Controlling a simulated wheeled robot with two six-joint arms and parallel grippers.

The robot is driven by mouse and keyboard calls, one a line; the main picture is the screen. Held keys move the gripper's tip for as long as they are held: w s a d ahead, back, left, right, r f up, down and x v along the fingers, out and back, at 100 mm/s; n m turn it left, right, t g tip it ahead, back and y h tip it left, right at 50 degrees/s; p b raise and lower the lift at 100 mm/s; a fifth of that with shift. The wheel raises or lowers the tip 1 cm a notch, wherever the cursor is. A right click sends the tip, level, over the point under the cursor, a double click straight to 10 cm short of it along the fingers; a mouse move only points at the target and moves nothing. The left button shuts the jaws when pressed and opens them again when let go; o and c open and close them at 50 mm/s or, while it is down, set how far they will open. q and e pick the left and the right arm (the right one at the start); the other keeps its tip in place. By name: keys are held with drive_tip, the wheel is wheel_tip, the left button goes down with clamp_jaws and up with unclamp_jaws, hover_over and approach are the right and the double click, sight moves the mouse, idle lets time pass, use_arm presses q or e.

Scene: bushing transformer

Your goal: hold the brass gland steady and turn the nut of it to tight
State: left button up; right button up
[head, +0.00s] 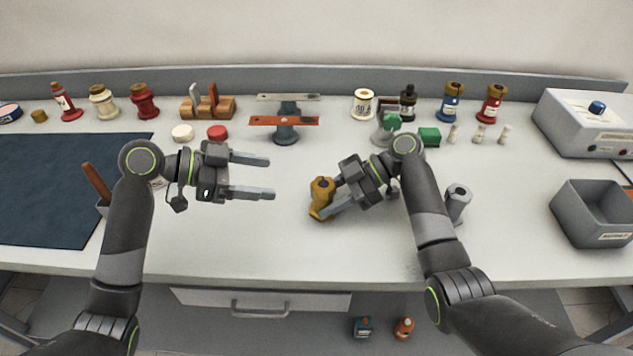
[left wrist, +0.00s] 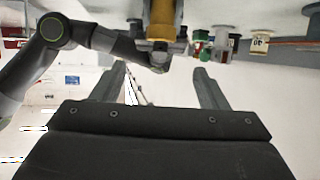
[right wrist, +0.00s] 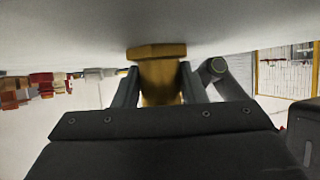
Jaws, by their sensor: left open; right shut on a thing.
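The gland also shows ahead of the open fingers in the left wrist view (left wrist: 161,22). I cannot tell how tight the nut is.
A grey cylindrical part (head: 457,202) stands right of my right forearm. A grey bin (head: 597,214) and a control box (head: 590,122) are at the right. Bottles, a small balance stand (head: 286,128) and coloured pieces line the back. A dark mat (head: 50,190) covers the left.

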sight(322, 185)
use_arm(q)
drive_tip(key=x, duration=1.2)
use_arm(e)
drive_tip(key=shift+f, duration=0.15)
use_arm(q)
drive_tip(key=c, duration=1)
drive_tip(key=shift+m+g, duration=0.6)
drive_tip(key=shift+g, duration=0.1)
drive_tip(key=o, duration=1)
drive_tip(key=shift+w, duration=0.1)
